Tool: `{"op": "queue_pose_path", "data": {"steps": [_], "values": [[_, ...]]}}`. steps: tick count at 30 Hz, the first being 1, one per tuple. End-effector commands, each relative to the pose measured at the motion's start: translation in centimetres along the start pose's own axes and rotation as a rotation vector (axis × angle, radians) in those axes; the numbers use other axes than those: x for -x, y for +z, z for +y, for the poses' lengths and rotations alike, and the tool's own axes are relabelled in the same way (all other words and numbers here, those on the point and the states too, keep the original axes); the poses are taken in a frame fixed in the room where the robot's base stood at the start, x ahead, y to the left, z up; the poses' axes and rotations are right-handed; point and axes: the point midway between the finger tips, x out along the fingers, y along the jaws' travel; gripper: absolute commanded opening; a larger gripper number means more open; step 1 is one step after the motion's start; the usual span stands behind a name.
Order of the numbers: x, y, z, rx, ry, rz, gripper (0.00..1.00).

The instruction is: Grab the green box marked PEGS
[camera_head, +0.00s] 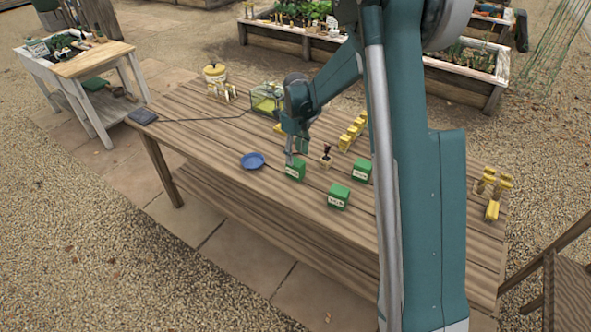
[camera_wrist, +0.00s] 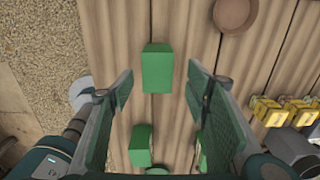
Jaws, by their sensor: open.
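Three green boxes with white labels stand on the wooden table in the head view: one at the left (camera_head: 295,171), one at the front (camera_head: 339,197) and one at the right (camera_head: 362,171). The label lettering is too small to read, so I cannot tell which says PEGS. My gripper (camera_head: 295,150) is just above and behind the left box. In the wrist view my open gripper (camera_wrist: 160,88) has its fingers wide apart and empty. One green box (camera_wrist: 157,68) shows between and beyond the fingertips. Two more green boxes (camera_wrist: 140,146) (camera_wrist: 202,152) show lower, the right one partly hidden by a finger.
A blue dish (camera_head: 252,160) lies left of the boxes. A small pot with a dark-topped item (camera_head: 326,159) stands between boxes. Yellow items (camera_head: 352,132) are behind. A brown round dish (camera_wrist: 235,14) shows in the wrist view. The table front left is clear.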

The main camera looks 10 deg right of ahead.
Motion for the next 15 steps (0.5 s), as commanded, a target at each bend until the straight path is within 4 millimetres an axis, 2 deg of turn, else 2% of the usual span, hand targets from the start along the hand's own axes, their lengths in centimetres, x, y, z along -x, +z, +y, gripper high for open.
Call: {"op": "queue_pose_path", "data": {"steps": [5, 15], "values": [[-0.4, 0.0, 0.0, 0.001, 0.000, 0.000, 0.48], [-2.6, 0.0, 0.0, 0.001, 0.000, 0.000, 0.48]]}}
